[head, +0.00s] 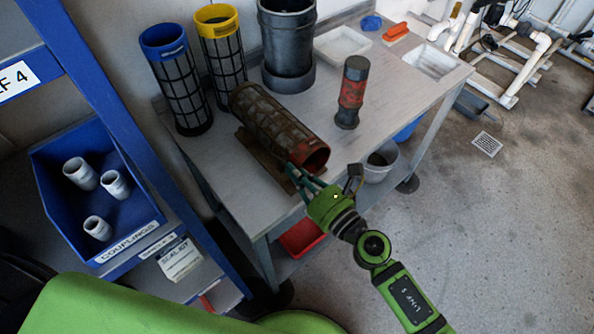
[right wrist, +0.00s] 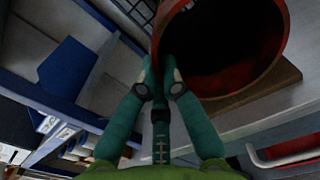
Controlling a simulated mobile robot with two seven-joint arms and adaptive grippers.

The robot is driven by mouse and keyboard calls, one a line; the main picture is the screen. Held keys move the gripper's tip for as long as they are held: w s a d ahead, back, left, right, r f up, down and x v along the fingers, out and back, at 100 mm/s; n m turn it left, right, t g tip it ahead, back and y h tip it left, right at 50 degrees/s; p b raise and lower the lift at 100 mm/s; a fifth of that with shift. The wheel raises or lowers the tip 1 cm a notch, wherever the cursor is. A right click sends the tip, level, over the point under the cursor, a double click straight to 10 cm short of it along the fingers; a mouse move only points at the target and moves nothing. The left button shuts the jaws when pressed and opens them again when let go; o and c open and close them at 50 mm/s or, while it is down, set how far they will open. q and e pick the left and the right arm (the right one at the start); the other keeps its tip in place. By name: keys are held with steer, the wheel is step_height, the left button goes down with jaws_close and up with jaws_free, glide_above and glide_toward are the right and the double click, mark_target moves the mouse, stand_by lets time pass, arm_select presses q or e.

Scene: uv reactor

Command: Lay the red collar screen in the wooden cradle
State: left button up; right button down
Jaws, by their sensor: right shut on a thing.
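The red collar screen (head: 277,127) is a dirty brown mesh cylinder with a red collar at its near right end. It lies on its side along the wooden cradle (head: 247,145), which shows as brown wood beneath and beside it on the table. How fully it rests in the cradle I cannot tell. My right gripper (head: 297,175) is at the red collar, its teal fingers shut on the collar's rim. In the right wrist view the open collar end (right wrist: 225,50) fills the upper right, with the fingertips (right wrist: 165,72) at its left lower rim. My left gripper is not seen.
A blue collar screen (head: 180,85), a yellow collar screen (head: 222,55) and a dark grey housing (head: 287,50) stand behind. A black and red bottle (head: 351,92) stands to the right. Blue shelving (head: 100,110) borders the left.

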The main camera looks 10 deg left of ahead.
steer(key=shift+f, duration=0.3)
steer(key=c, duration=1.3)
jaws_free()
steer(key=v, duration=1.2)
steer(key=shift+s, duration=0.1)
